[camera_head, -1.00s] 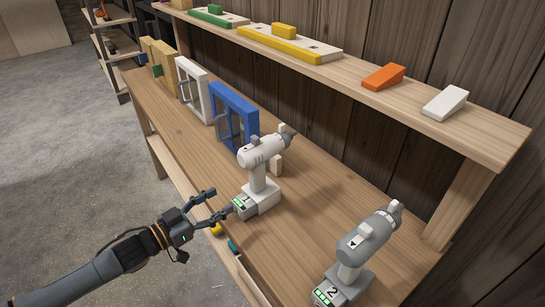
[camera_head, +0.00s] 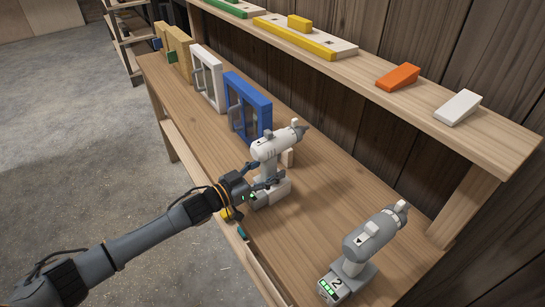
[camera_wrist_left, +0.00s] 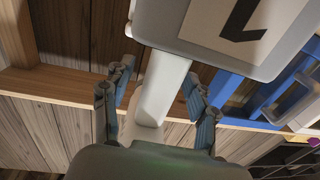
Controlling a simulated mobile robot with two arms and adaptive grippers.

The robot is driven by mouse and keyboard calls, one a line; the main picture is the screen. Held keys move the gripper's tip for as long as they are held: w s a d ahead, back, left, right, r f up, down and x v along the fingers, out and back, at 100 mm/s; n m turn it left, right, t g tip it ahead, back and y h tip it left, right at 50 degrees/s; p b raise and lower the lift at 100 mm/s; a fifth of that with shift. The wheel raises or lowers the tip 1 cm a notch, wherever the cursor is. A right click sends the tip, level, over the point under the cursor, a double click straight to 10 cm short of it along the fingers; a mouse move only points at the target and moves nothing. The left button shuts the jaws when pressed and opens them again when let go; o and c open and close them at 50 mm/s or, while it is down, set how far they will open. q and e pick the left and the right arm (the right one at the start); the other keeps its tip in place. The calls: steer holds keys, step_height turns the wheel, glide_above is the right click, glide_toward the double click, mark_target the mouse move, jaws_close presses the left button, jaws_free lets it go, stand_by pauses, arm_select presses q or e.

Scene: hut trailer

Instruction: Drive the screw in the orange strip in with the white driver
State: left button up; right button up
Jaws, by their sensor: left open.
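The white driver (camera_head: 272,150) stands upright on its base on the wooden bench, its nose pointing to the upper right. My left gripper (camera_head: 264,175) is at its handle, coming in from the left. In the left wrist view, the open fingers (camera_wrist_left: 158,80) stand on either side of the white handle (camera_wrist_left: 155,100), with gaps showing. The driver's base with its dark number mark (camera_wrist_left: 235,20) fills the top of that view. An orange wedge-shaped piece (camera_head: 398,77) lies on the shelf; no screw can be made out in it. My right gripper is not in view.
A grey driver (camera_head: 365,245) marked 2 stands on the bench at the near right. Blue (camera_head: 262,105) and white (camera_head: 197,70) frames stand behind the white driver. The shelf (camera_head: 360,85) above holds a white wedge (camera_head: 458,107) and a yellow strip (camera_head: 294,38).

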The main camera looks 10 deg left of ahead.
arm_select(q)
steer(key=shift+x, duration=0.8)
steer(key=shift+f, duration=0.1)
steer(key=shift+c, duration=0.8)
jaws_close()
steer(key=shift+r, duration=0.35)
